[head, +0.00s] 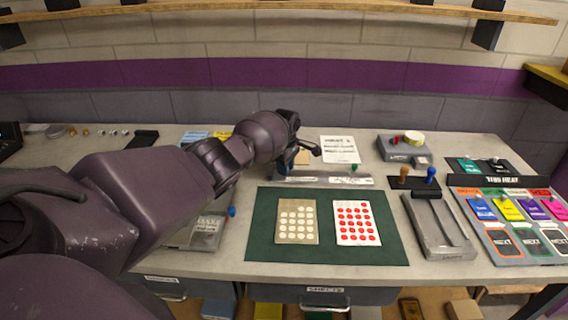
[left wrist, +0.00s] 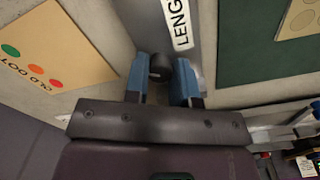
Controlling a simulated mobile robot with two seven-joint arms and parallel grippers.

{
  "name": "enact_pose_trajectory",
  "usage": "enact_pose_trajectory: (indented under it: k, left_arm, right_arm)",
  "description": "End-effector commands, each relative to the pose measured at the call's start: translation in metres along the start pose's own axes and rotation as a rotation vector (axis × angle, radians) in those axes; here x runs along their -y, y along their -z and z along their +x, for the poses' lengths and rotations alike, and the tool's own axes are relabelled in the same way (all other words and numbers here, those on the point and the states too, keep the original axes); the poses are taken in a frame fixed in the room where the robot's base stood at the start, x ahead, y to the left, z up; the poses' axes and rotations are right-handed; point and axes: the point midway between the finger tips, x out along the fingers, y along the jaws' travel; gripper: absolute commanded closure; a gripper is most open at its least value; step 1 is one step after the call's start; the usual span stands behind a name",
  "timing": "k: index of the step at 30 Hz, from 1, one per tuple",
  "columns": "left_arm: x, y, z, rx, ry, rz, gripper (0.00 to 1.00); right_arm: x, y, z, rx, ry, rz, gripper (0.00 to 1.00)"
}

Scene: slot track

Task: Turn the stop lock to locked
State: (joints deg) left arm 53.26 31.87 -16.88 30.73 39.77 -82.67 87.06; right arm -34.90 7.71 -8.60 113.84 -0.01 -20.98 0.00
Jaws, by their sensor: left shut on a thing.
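A grey rail (head: 325,181) with a white label lies along the back edge of the green mat. In the left wrist view the rail (left wrist: 209,12) carries a label that starts with "LENG". A small dark knob (left wrist: 161,67) sits at the rail, between the two blue fingers of my left gripper (left wrist: 162,84). The fingers are shut on this knob, which appears to be the stop lock. In the head view my left gripper (head: 282,169) is low at the rail's left end, mostly hidden by my wrist. The lock's markings cannot be read. My right gripper is out of view.
The green mat (head: 267,235) holds two dotted cards. A green peg (head: 354,168) stands near the rail's right part. A grey tray (head: 431,222) and a coloured board (head: 478,204) lie to the right. A tan dotted card (left wrist: 45,50) lies beside the rail.

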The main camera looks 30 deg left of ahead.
Motion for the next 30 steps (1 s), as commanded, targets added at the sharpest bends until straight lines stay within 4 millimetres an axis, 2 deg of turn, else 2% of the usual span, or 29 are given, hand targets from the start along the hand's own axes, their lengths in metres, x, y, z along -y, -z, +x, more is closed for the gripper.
enact_pose_trajectory:
  k: [3,11,30]
  left_arm:
    - [0.001,-0.002,0.001,0.003,0.004,0.103,0.99]
    - [0.001,-0.002,0.002,0.005,0.003,0.352,0.99]
    - [0.001,-0.001,0.002,0.004,0.003,0.959,0.99]
  right_arm:
    - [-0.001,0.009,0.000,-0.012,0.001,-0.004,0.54]
    - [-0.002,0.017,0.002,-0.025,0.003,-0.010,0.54]
    - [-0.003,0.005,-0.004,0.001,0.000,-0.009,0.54]
